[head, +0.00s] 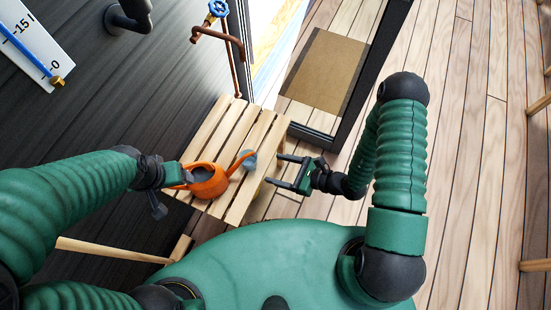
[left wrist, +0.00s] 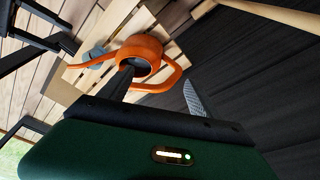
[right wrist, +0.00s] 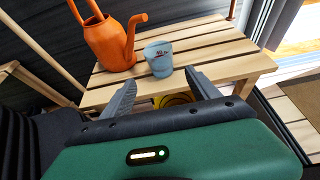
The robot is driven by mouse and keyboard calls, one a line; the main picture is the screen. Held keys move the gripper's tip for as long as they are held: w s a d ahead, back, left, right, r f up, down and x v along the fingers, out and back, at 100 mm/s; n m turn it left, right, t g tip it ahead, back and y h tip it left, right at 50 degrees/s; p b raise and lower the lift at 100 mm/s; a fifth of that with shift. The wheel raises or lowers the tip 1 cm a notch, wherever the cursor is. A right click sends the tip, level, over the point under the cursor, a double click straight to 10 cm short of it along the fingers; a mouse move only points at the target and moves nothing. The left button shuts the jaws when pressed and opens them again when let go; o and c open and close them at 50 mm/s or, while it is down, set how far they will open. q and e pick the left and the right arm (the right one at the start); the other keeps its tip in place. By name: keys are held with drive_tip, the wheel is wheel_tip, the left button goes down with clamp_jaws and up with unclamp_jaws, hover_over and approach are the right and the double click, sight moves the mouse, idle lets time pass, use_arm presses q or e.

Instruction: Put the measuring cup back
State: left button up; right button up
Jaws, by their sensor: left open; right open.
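The measuring cup is a small light-blue cup (head: 249,160) standing upright on the slatted wooden bench, right beside the orange watering can (head: 208,186). In the right wrist view the cup (right wrist: 158,60) shows dark marks on its side. My right gripper (head: 272,169) is open and empty. It is to the right of the cup with its fingers pointing at it, apart from it. My left gripper (left wrist: 158,77) is open at the watering can, with the can's handle (left wrist: 172,82) between its fingers. In the head view its fingertips are partly hidden.
The slatted bench (head: 214,128) stands against a dark wall. A yellow object (right wrist: 174,100) shows under the bench. A copper pipe with a blue valve (head: 218,8) is at the back.

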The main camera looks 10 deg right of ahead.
drive_tip(key=s+a+r+n+g+h, duration=0.1)
drive_tip(key=s+a+r+n+g, duration=0.1)
drive_tip(key=s+r+n+g, duration=0.95)
drive_tip(key=w+d+r+n+t+h, duration=0.3)
drive_tip(key=d+n+h, duration=0.2)
drive_tip(key=d+n, duration=0.1)
drive_tip(key=w+d+r+n+t+h, duration=0.3)
drive_tip(key=w+d+n+h, duration=0.1)
drive_tip(key=d+n, duration=0.2)
drive_tip(key=shift+d+n+h, duration=0.4)
drive_tip(key=shift+n, duration=0.45)
